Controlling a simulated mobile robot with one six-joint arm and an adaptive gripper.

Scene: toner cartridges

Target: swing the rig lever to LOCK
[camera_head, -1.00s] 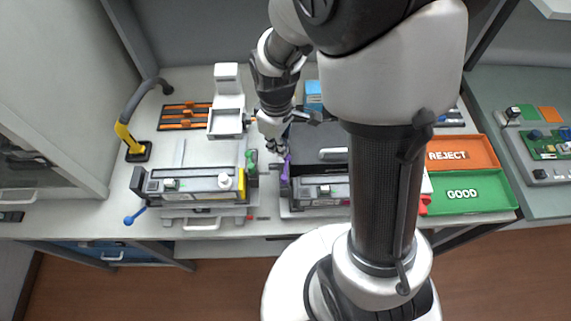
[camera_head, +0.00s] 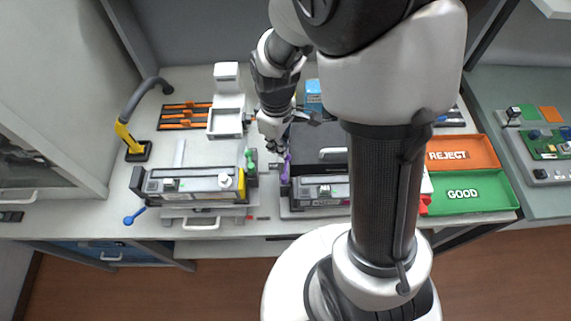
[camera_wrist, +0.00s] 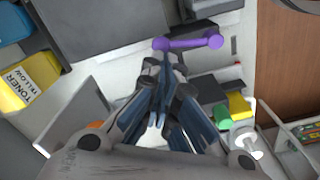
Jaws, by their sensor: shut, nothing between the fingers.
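A purple lever (camera_head: 286,168) stands at the left side of the dark rig (camera_head: 318,188) in the head view. In the wrist view the purple lever (camera_wrist: 190,43) lies across the picture, with a round knob at each end. My gripper (camera_head: 281,150) is shut and empty, close by the lever's upper end. In the wrist view the fingertips of my gripper (camera_wrist: 163,62) are just below the lever's left knob; I cannot tell whether they touch it. No LOCK marking is readable. My arm hides part of the rig's right side.
Left of the rig is another cartridge unit (camera_head: 195,186) with a green lever (camera_head: 249,160) and a blue-knobbed lever (camera_head: 134,217). A white stand (camera_head: 227,100) is behind. Orange REJECT (camera_head: 461,154) and green GOOD (camera_head: 464,193) trays lie right. A yellow toner box (camera_wrist: 30,82) shows in the wrist view.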

